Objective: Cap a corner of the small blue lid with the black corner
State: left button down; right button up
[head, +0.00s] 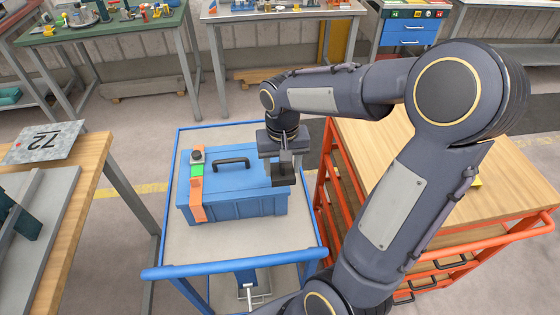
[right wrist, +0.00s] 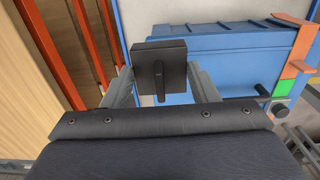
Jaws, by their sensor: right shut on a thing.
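The small blue lid (head: 240,180) tops a blue box on the cart; it has a black handle (head: 231,162). The black corner (head: 283,175) is a dark square-sided piece in my right gripper (head: 285,160). My right gripper is shut on it and holds it at the lid's right end. In the right wrist view the black corner (right wrist: 160,68) sits between the fingers, with the blue lid (right wrist: 225,40) behind it. I cannot tell whether the piece touches the lid, and it hides the lid edge behind it. My left gripper is not in view.
An orange strap (head: 197,200) with a green patch and a dark knob crosses the box's left end. The blue-framed cart (head: 240,242) has free room in front of the box. An orange-framed wooden bench (head: 385,150) stands close on the right, a wooden table (head: 85,185) on the left.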

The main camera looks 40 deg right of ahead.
aim_at(282, 188)
jog(key=shift+w+f+b, duration=0.15)
jog(key=shift+f+b, duration=0.35)
jog(key=shift+f, duration=0.4)
jog(key=shift+f+b, duration=1.55)
jog(key=shift+f, duration=0.45)
jog(key=shift+f, duration=0.2)
jog(key=o, duration=1)
jog(key=shift+o, duration=0.2)
